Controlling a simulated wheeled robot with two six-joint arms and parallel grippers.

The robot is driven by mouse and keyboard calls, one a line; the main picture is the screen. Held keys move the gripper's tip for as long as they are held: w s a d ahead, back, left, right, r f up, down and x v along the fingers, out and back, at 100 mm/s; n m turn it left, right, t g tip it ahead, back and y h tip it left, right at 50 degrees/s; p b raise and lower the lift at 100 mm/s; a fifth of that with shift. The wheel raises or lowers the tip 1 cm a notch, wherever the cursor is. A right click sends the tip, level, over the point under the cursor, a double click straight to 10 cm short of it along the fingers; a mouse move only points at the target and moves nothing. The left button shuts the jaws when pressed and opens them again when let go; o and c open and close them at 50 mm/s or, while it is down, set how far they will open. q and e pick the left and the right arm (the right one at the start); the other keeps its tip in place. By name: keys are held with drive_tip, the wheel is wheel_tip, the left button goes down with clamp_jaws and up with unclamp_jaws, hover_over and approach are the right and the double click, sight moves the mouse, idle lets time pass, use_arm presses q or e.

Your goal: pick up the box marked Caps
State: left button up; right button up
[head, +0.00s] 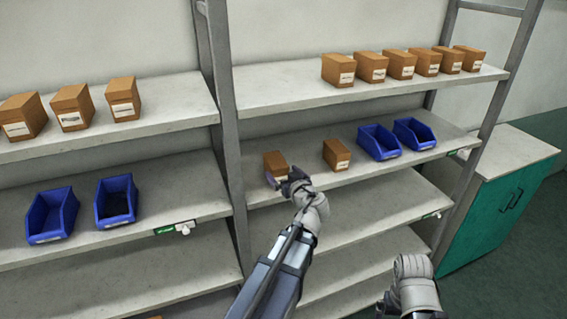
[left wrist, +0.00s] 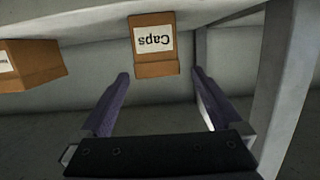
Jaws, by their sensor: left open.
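The orange-brown box marked Caps (head: 274,161) stands on the middle shelf of the right rack section, near the upright. In the left wrist view the box (left wrist: 155,62) appears upside down, with its white Caps label facing me. My left gripper (head: 279,181) is at the shelf's front edge, just before the box, and partly covers its lower front. In the left wrist view the fingers (left wrist: 160,76) are open and empty, with the box ahead of the gap between them. My right arm shows at the lower right, but its gripper fingers are not seen.
A second brown box (head: 337,154) stands to the right on the same shelf, then two blue bins (head: 379,142). A metal upright (head: 226,125) is close on the left. The upper shelf (head: 290,90) overhangs. A green cabinet (head: 505,200) stands at the right.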

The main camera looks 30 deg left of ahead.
sight(276, 160)
use_arm(q)
drive_tip(key=shift+w+a+r, duration=0.1)
drive_tip(key=shift+w+r, duration=0.2)
drive_tip(key=shift+w, duration=0.35)
drive_tip(key=shift+a, duration=0.1)
drive_tip(key=shift+w+a, duration=0.1)
drive_tip(key=shift+a, duration=0.1)
drive_tip(key=shift+x, duration=1.05)
drive_tip(key=shift+w+a+f+b, duration=0.15)
drive_tip(key=shift+w+a+b, duration=0.05)
drive_tip(key=shift+b, duration=0.2)
drive_tip(key=b+x, duration=0.1)
drive_tip(key=x, duration=0.3)
drive_tip(key=shift+w+a+f, duration=0.1)
drive_tip(key=shift+w+a, duration=0.05)
drive_tip(key=shift+c, duration=0.2)
